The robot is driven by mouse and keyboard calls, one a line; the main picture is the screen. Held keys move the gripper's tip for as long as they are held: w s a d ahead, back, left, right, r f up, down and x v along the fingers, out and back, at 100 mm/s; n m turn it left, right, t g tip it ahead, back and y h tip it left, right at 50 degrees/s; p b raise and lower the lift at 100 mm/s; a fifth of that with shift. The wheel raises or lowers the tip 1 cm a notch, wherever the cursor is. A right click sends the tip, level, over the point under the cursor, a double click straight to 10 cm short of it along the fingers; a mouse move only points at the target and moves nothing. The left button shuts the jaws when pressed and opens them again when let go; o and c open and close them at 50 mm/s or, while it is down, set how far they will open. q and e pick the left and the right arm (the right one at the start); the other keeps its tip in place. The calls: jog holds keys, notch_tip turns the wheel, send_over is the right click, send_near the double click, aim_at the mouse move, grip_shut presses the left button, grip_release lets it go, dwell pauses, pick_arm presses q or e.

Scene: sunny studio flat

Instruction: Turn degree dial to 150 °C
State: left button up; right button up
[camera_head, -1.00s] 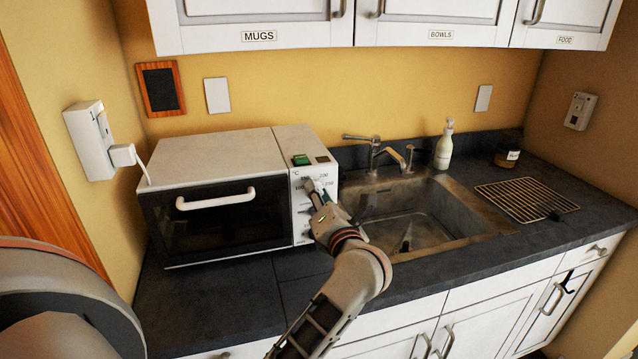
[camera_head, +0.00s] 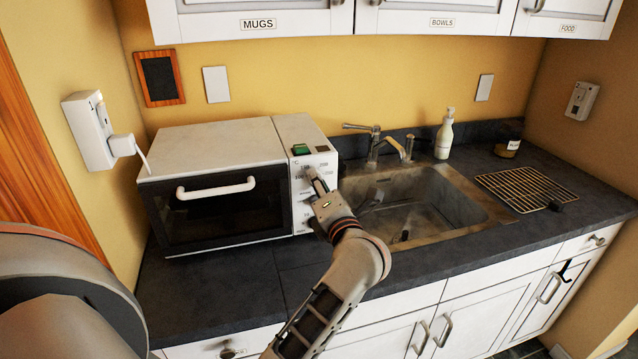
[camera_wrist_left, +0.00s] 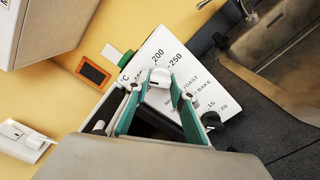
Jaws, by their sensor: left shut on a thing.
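The toaster oven (camera_head: 215,150) stands on the counter against the wall, with its control panel at its right side. In the head view my left gripper (camera_head: 315,180) reaches up to the upper part of that panel and hides most of the degree dial. In the left wrist view the white degree dial (camera_wrist_left: 158,77) sits between the two teal-edged fingers, which are shut on its sides. The marks 200 and 250 show beside it; the dial's exact setting cannot be read. My right gripper is in neither view.
A sink (camera_head: 420,205) with a faucet (camera_head: 375,145) lies right of the oven. A soap bottle (camera_head: 445,135), a dark jar (camera_head: 508,140) and a wire rack (camera_head: 520,188) are farther right. Cabinets (camera_head: 255,20) hang above. The counter before the oven is clear.

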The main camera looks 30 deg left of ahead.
pick_arm(q)
jog(key=o, duration=1.1)
jog(key=shift+a, duration=0.1)
jog(key=v, duration=0.7)
jog(key=shift+s+d, duration=0.2)
